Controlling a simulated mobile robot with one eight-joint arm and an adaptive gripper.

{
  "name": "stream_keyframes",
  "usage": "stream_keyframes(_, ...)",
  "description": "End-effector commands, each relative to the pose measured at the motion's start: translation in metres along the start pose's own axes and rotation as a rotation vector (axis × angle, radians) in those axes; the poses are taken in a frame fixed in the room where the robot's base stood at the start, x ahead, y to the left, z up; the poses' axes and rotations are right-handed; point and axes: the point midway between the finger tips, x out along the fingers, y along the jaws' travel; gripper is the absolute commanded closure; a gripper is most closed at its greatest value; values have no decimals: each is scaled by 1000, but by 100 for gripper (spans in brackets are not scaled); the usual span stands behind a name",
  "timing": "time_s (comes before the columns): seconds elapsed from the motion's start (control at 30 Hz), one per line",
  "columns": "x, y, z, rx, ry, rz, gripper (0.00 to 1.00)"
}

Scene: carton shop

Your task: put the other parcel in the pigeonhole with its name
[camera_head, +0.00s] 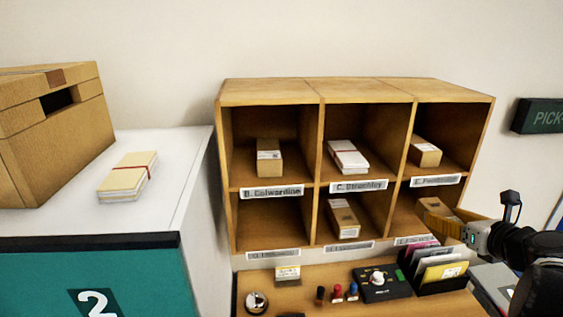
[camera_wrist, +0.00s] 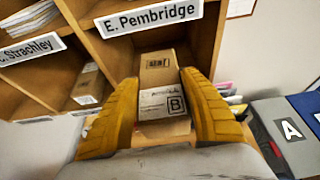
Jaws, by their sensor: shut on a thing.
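A brown parcel (camera_wrist: 158,70) with a white label marked B is between the yellow fingers of my gripper (camera_wrist: 160,84) in the wrist view. My gripper is shut on it at the mouth of the lower right pigeonhole, below the E. Pembridge label (camera_wrist: 149,17). In the head view the parcel (camera_head: 436,207) shows partly behind my gripper (camera_head: 440,224). The wooden pigeonhole rack (camera_head: 270,92) has two rows of three. The upper labels read B. Colwardine (camera_head: 271,192), C. Strachley and E. Pembridge. The lower labels are too small to read.
Brown parcels stand upper left (camera_head: 269,160), upper right (camera_head: 426,152) and lower middle (camera_head: 343,219). White envelopes (camera_head: 348,157) lie upper middle; the lower left hole looks empty. Stamps, a black device (camera_head: 382,284) and a folder holder (camera_head: 440,284) crowd the desk below.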

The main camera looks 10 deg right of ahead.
Motion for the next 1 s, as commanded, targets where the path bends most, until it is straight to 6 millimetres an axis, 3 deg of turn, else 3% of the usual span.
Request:
stream_keyframes(0.2,61,1,26,-2,-1,4,86)
stream_keyframes(0.5,122,1,51,-1,-1,3,86)
stream_keyframes(0.6,126,0,32,0,-1,0,86)
stream_keyframes(1.0,143,0,-12,0,-1,0,86)
